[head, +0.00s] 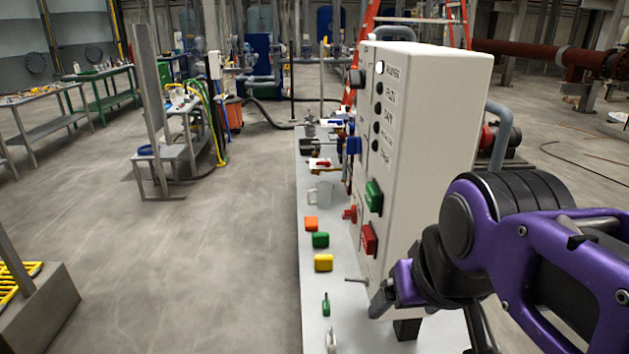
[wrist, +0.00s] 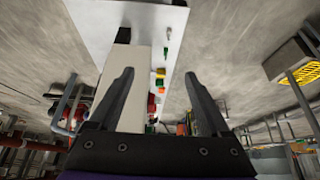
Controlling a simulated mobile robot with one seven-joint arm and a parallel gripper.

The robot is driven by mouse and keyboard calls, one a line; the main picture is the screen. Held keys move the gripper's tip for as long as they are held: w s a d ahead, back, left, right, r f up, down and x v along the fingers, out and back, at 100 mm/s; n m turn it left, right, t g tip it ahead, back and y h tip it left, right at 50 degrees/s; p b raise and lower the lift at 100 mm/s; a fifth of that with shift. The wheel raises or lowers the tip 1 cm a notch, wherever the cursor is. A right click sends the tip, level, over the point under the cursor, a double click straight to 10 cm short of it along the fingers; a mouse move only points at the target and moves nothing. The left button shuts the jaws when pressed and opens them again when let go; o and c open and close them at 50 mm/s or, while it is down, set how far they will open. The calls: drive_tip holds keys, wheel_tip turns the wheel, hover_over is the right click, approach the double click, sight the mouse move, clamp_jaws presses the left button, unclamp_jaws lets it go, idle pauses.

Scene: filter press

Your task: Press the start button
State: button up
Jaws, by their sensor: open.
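A large green square button (head: 374,196), the likely start button, sits low on the face of a white control cabinet (head: 430,120). A red square button (head: 369,239) sits below it. I cannot read a label at either. My gripper (wrist: 160,73) is open and empty in the wrist view, its two dark fingers spread wide. The cabinet shows as a pale block in the wrist view (wrist: 138,65), partly behind the left finger. The green button is not clear in the wrist view.
The cabinet stands on a long pale table (head: 343,300). Orange (head: 311,223), green (head: 320,240) and yellow (head: 323,262) blocks lie along its left side. A red knob (head: 350,213) and a blue part (head: 353,145) stick out near the cabinet.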

clamp_jaws()
idle(0.3)
idle(1.4)
